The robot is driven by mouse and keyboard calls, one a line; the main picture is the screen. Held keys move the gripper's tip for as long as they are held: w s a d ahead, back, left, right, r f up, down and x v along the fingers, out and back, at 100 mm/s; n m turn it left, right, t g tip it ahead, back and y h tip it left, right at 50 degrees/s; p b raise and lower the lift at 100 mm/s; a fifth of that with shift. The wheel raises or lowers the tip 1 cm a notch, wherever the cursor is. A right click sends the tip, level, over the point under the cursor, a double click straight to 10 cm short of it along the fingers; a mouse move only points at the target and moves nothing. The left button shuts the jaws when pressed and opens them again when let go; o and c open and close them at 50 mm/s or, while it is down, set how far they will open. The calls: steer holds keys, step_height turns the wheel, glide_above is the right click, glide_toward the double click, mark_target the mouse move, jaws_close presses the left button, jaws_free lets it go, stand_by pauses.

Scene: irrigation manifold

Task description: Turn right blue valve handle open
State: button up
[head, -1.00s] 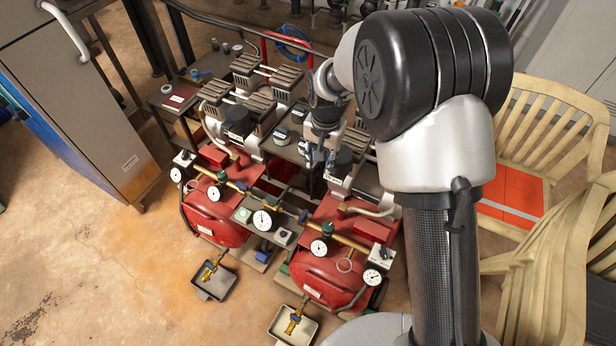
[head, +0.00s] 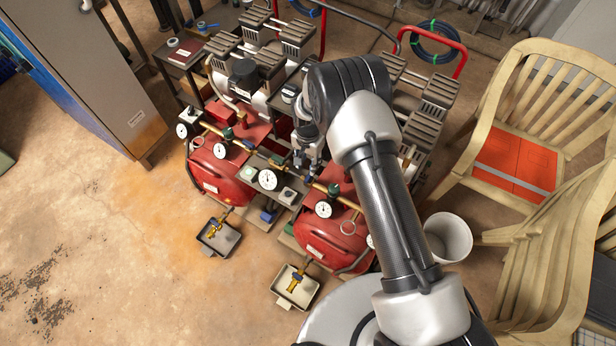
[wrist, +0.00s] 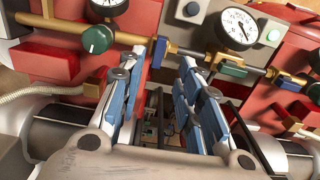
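The right blue valve handle (wrist: 158,52) sits on the brass manifold pipe, by the tip of the left finger in the wrist view. In the head view this handle (head: 309,181) is a small blue spot between the central gauge and the right green knob. My gripper (wrist: 162,64) is open, with nothing between its blue-padded fingers. In the head view my gripper (head: 308,162) hangs just behind the pipe, close to the handle. I cannot tell whether a finger touches it. Another blue handle (wrist: 271,74) is farther right along the pipe in the wrist view.
The central gauge (head: 267,180) and a green knob (wrist: 97,40) flank the handle closely. Red tanks (head: 222,172) lie below the pipe. Open floor (head: 110,240) lies at left.

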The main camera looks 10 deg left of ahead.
mark_target(308, 178)
step_height(308, 178, down, 9)
steer(key=b, duration=0.2)
steer(key=shift+b, duration=0.3)
steer(key=shift+c, duration=0.5)
jaws_close()
